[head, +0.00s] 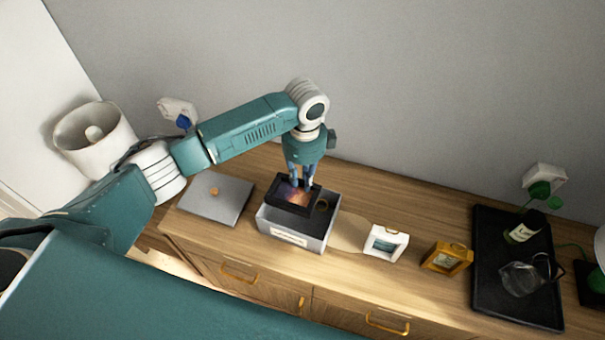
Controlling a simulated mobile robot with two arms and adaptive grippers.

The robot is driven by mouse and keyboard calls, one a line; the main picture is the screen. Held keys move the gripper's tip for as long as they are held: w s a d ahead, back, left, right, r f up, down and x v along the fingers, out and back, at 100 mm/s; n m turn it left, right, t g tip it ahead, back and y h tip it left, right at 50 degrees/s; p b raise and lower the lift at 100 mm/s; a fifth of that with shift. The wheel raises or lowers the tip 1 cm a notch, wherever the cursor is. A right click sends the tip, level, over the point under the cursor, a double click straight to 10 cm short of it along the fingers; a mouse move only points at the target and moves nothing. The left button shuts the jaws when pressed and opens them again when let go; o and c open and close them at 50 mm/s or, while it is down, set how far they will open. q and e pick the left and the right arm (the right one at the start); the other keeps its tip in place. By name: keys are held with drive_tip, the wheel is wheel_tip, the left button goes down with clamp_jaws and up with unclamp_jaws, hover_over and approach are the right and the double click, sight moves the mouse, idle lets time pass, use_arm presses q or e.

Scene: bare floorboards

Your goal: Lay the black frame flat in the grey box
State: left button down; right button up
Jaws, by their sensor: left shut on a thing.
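The black frame (290,200) holds a dark, orange-tinted picture. It is tilted at the opening of the grey box (317,240), over its left and middle part. The box is open, with a pale label on its front and a dark inside. My left gripper (300,182) points down from above and is shut on the upper edge of the black frame. I cannot tell whether the frame touches the box floor. A small round brownish thing shows in the box to the right of the frame. My right gripper is not in view.
A grey lid (217,203) with a knob lies left of the box. A white frame (384,243) and a gold frame (447,258) stand to the right. A black tray (490,290) holds a bottle and a glass jug. A lamp (95,140) is at the far left.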

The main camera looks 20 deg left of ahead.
use_arm(q)
drive_tip(key=shift+f, duration=0.65)
drive_tip(key=shift+f+b, duration=0.4)
wheel_tip(320, 180, down, 6)
drive_tip(key=b, duration=0.3)
drive_tip(key=shift+f+b, duration=0.6)
drive_tip(key=shift+f, duration=1)
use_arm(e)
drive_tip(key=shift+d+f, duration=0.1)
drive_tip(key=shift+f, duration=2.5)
use_arm(q)
drive_tip(key=c, duration=1.5)
unclamp_jaws()
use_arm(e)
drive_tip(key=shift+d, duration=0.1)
use_arm(q)
wheel_tip(320, 180, up, 12)
drive_tip(key=shift+d+r, duration=0.1)
drive_tip(key=shift+d, duration=0.05)
